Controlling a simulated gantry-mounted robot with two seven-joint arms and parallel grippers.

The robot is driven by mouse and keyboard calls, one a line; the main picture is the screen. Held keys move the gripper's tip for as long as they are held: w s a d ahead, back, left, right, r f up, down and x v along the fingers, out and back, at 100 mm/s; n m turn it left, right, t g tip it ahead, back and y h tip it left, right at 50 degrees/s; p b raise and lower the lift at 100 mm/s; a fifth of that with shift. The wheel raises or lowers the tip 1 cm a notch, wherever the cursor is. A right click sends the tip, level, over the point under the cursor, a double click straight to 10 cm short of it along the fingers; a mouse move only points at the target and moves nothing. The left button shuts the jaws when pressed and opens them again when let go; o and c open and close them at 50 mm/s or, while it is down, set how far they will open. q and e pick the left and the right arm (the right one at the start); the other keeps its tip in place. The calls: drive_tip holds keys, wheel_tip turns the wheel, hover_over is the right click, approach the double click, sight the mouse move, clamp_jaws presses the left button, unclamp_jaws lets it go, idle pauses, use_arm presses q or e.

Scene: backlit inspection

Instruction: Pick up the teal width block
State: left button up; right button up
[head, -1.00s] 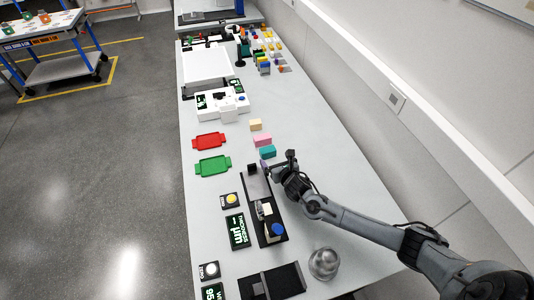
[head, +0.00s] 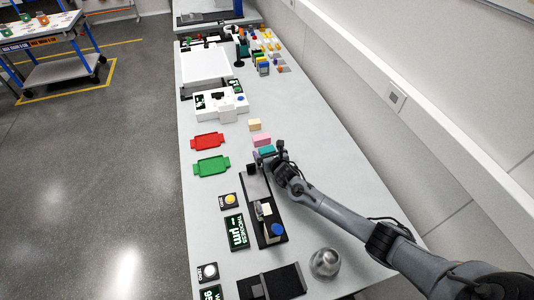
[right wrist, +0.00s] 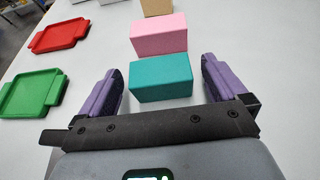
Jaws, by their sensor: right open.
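The teal width block (right wrist: 161,80) lies on the table between and just ahead of the purple fingers of my right gripper (right wrist: 163,85) in the right wrist view. The gripper is open, and neither finger visibly touches the block. In the head view the teal block (head: 267,150) shows just beyond my right gripper (head: 267,157), which partly hides it. A pink block (right wrist: 159,36) stands right behind the teal one. My left gripper is not in view.
A tan block (head: 254,125) stands beyond the pink one. A red tray (head: 207,141) and a green tray (head: 211,166) lie to the left. The thickness gauge (head: 266,215) is on the near side. The table right of the blocks is clear.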

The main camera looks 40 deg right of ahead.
drive_tip(key=c, duration=1.1)
drive_tip(key=shift+r, duration=0.2)
